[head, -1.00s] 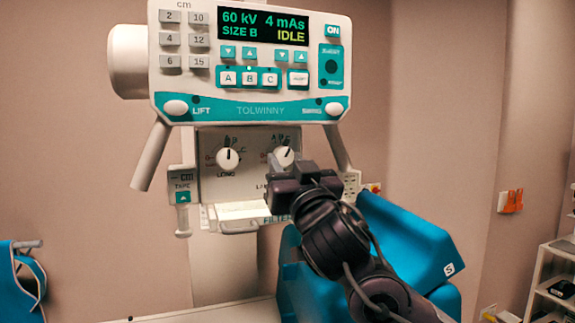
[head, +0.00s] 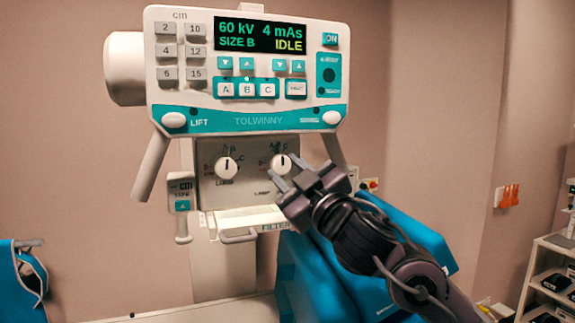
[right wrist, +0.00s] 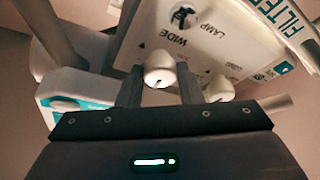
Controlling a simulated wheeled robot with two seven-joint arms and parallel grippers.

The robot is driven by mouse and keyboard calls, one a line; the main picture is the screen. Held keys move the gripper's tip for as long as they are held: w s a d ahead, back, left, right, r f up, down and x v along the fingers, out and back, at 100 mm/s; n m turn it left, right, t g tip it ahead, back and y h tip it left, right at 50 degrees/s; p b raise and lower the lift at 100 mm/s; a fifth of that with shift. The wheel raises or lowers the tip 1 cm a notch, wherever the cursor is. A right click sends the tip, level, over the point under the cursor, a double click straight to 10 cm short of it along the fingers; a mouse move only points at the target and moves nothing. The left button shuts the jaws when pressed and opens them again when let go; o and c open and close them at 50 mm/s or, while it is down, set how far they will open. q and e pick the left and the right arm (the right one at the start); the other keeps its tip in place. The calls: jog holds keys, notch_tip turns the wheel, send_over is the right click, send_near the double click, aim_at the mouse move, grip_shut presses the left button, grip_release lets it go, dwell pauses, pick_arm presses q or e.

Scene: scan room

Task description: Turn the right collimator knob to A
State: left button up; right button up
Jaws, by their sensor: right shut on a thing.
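The right collimator knob (head: 281,163) is a round white dial with a dark pointer line, on the pale panel under the console. Its pointer looks roughly upright in the head view; the small letters around it are hard to read. My right gripper (head: 285,171) comes from the lower right, its two fingers at the knob's sides. In the right wrist view the knob (right wrist: 158,70) sits between the fingertips (right wrist: 159,82), and the gripper is shut on it. The left knob (head: 227,168) stands beside it, pointer near upright. My left gripper is not in view.
The console (head: 250,70) with its buttons and display hangs just above the knobs. A tray handle (head: 238,237) juts out below the panel. A grey post (head: 153,165) slants down at left. A blue padded thing (head: 345,270) lies behind my right arm.

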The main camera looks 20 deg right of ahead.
jog(key=shift+d+r+n+g+y+p, duration=0.1)
jog(key=shift+n+g+y+p, duration=0.45)
jog(key=shift+n, duration=1.05)
jog(key=shift+n, duration=0.3)
jog(key=o, duration=1)
jog(key=b+v, duration=0.3)
jog(key=v, duration=0.4)
jog(key=shift+s+d, duration=0.1)
jog(key=shift+s, duration=0.3)
